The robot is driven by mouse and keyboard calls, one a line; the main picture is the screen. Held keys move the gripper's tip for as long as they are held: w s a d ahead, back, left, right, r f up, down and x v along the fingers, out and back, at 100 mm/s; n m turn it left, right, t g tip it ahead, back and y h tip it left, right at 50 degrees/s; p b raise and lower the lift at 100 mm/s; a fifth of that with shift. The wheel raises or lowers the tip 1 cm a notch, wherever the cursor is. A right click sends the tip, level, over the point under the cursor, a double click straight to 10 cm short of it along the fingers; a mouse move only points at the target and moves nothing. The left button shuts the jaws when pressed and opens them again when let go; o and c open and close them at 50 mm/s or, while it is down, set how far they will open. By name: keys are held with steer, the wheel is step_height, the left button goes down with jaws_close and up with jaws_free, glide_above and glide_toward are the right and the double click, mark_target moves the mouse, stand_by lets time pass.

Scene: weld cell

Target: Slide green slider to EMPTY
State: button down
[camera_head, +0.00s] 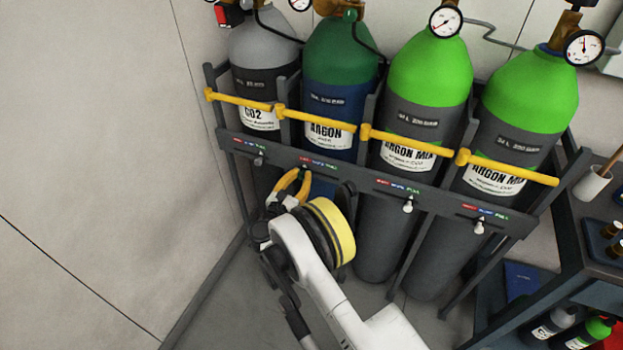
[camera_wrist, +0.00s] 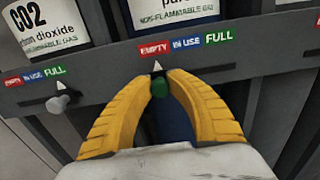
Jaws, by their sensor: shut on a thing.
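The green slider (camera_wrist: 160,88) sits in a slot on the dark rack rail (camera_wrist: 265,42). Its white pointer (camera_wrist: 157,67) stands just below the red EMPTY label (camera_wrist: 155,50), at the left end of the EMPTY, IN USE, FULL strip. My gripper (camera_wrist: 160,84) has its yellow fingers shut on the slider's knob, one on each side. In the head view my gripper (camera_head: 303,177) reaches the rail under the dark green ARGON cylinder (camera_head: 340,52). The knob is hidden there.
The CO2 cylinder (camera_head: 263,50) and its grey slider (camera_wrist: 60,101) are to the left. Two bright green ARGON MIX cylinders (camera_head: 430,70) (camera_head: 528,90) with white sliders (camera_head: 408,205) (camera_head: 480,227) are to the right. A yellow bar (camera_head: 410,141) crosses the cylinders above the rail.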

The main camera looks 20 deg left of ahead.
steer(key=shift+a, duration=0.25)
steer(key=c, duration=1.2)
jaws_free()
steer(key=shift+a, duration=0.1)
steer(key=shift+c, duration=0.2)
steer(key=s, duration=1.2)
steer(key=shift+a, duration=0.4)
steer(key=shift+r, duration=0.1)
